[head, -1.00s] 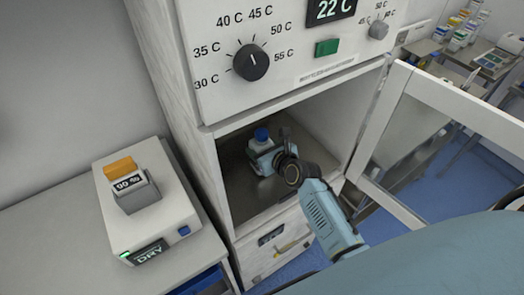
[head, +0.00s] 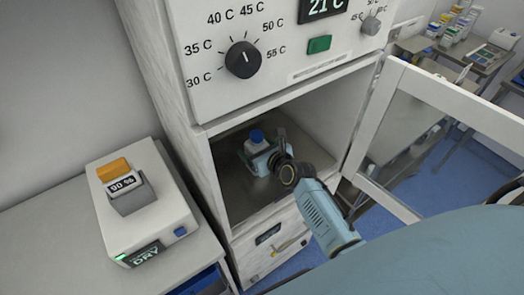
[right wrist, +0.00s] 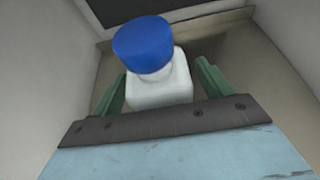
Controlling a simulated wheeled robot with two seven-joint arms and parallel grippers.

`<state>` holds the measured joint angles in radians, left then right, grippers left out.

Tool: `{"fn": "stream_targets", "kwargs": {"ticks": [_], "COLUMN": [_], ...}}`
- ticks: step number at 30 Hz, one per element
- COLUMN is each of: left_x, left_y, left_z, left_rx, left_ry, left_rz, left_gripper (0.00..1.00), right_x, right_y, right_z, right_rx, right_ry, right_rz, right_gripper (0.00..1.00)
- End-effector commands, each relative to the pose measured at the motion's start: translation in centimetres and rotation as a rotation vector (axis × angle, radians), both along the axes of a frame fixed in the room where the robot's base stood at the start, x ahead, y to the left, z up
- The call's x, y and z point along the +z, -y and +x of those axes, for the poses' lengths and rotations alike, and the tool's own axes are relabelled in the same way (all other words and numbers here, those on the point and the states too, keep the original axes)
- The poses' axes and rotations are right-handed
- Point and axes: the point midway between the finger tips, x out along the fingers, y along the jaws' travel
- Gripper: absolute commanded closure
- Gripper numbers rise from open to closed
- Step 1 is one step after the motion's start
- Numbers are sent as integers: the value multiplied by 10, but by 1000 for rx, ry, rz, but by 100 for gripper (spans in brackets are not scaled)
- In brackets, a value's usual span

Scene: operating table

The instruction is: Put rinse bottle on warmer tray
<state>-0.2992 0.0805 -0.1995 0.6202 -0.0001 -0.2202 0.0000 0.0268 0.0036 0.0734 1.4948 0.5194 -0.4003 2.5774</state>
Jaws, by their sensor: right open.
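The rinse bottle (head: 257,140), white with a blue cap, stands upright inside the open warmer cabinet, on its grey tray (head: 245,194). My right gripper (head: 265,150) reaches into the cabinet at the bottle. In the right wrist view the bottle (right wrist: 160,88) is between the two green fingers (right wrist: 160,92), with a visible gap at the right finger; contact at the left finger is hard to tell. The right gripper is open around the bottle. The bottle's base is partly hidden. My left gripper is not in view.
The warmer's glass door (head: 420,130) stands open at the right. The dial and display panel (head: 290,60) is above the opening. A white device (head: 148,206) marked DRY sits on the counter at the left. Cabinet walls are close around my right gripper.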

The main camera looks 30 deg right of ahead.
Motion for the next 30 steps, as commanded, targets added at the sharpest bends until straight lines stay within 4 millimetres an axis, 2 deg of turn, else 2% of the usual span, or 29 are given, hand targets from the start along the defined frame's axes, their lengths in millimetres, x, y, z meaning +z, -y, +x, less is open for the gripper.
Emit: {"fn": "stream_targets", "kwargs": {"ticks": [5, 15, 19, 24, 30], "left_x": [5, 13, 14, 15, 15], "left_y": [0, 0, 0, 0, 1], "left_z": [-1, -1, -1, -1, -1], "left_rx": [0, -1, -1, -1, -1], "left_ry": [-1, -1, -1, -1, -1], "left_rz": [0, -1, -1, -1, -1], "left_gripper": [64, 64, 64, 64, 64], "right_x": [8, 34, 41, 46, 48], "right_y": [2, 11, 13, 15, 15], "right_z": [-17, -79, -96, -108, -110], "right_rx": [0, 0, 1, 1, 1], "right_ry": [-1, -1, 0, 0, 1], "right_rz": [1, 1, -1, 0, 0], "right_gripper": [22, 22, 22, 22, 22]}}
